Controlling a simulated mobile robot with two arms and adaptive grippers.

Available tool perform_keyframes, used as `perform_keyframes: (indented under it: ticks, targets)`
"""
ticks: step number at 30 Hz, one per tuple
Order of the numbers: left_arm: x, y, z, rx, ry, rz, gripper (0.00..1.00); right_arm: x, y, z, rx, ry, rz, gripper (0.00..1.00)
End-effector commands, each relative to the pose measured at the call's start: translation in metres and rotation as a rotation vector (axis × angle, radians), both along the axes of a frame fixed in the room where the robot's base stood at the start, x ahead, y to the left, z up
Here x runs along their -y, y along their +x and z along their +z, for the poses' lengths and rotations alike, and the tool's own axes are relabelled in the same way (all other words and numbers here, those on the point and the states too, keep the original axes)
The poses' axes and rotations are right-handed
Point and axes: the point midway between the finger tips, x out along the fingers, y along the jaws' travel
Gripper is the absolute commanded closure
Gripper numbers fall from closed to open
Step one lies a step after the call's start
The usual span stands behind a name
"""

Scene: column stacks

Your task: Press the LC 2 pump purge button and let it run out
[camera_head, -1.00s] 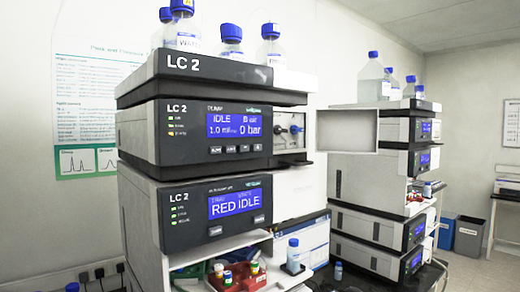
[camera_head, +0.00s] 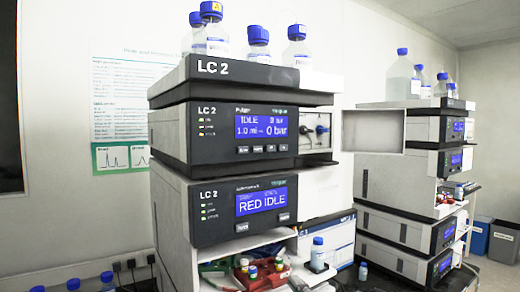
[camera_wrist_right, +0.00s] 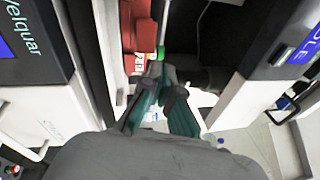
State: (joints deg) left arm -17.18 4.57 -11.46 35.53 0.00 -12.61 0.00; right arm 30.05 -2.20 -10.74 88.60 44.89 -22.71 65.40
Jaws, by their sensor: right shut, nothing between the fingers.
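The LC 2 pump (camera_head: 216,148) is the upper instrument in the near stack, below the black LC 2 tray. Its blue display (camera_head: 267,126) reads IDLE, 1.0 ml and 0 bar. A row of small buttons (camera_head: 264,149) sits under the display; their labels are too small to read surely. My right gripper (camera_wrist_right: 168,83) shows in the right wrist view, with dark and teal fingers shut and empty. It points at a gap between white-sided instruments, and I see no button at its fingertips. Neither gripper shows in the head view.
A second LC 2 module (camera_head: 212,228) below the pump reads RED IDLE. Blue-capped bottles (camera_head: 258,42) stand on top of the stack. A red vial rack (camera_head: 262,278) sits below. Another instrument stack (camera_head: 405,190) stands to the right. A red object (camera_wrist_right: 135,28) lies beyond my fingers.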

Motion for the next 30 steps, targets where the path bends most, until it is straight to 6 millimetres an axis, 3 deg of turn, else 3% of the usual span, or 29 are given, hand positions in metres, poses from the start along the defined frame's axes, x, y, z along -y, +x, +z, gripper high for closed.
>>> perform_keyframes:
  ticks: [1,8,15,18,24,30]
  targets:
    - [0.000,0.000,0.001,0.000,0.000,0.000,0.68,-0.003,-0.003,0.027,0.029,0.042,0.018,1.00]
    - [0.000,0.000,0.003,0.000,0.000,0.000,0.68,-0.011,-0.027,0.131,0.127,0.237,0.127,1.00]
    - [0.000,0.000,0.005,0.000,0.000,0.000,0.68,-0.018,-0.073,0.238,0.227,0.426,0.288,1.00]
    - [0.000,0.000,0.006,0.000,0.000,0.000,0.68,-0.020,-0.095,0.272,0.259,0.487,0.358,1.00]
    - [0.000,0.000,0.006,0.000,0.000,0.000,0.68,-0.022,-0.127,0.315,0.297,0.561,0.457,1.00]
    - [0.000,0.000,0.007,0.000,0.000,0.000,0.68,-0.022,-0.137,0.327,0.305,0.583,0.489,1.00]
